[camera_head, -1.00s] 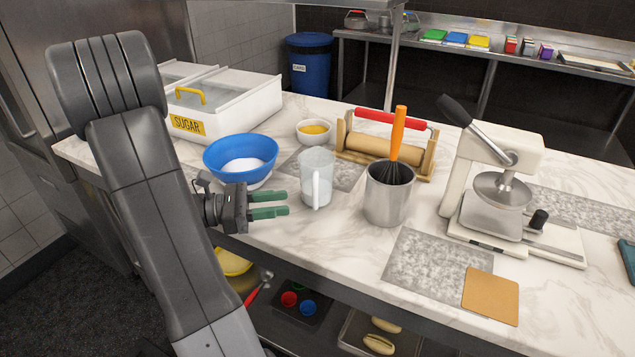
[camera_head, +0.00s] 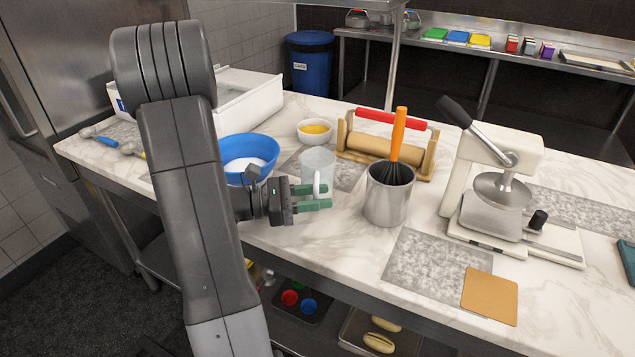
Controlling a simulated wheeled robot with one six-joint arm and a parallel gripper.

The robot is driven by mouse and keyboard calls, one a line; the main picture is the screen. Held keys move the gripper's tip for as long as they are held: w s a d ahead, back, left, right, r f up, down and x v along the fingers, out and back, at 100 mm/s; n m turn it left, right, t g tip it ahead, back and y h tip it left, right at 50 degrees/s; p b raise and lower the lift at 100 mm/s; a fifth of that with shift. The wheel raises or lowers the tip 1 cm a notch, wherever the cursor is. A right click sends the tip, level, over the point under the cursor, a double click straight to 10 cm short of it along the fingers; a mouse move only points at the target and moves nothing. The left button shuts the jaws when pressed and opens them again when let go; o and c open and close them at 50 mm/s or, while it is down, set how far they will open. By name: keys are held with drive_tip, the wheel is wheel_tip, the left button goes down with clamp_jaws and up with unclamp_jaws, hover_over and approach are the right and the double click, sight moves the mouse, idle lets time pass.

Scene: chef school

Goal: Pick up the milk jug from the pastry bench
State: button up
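The milk jug (camera_head: 318,162) is a clear, pale cup-like jug with a white handle. It stands upright on the marble bench, left of the steel pot. My gripper (camera_head: 322,197) points right, with its two green fingers apart. The fingers overlap the lower part of the jug and its handle in the picture and hide some of it. I cannot tell whether they touch the handle or are only in front of it.
A steel pot (camera_head: 388,200) with an orange-handled whisk stands close right of the jug. A blue bowl (camera_head: 250,148) is to the left, partly behind my arm. A rolling pin on a wooden stand (camera_head: 385,145) and a small yellow-filled bowl (camera_head: 314,132) are behind.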

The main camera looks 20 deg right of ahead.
clamp_jaws()
drive_tip(key=shift+r, duration=0.2)
idle(0.3)
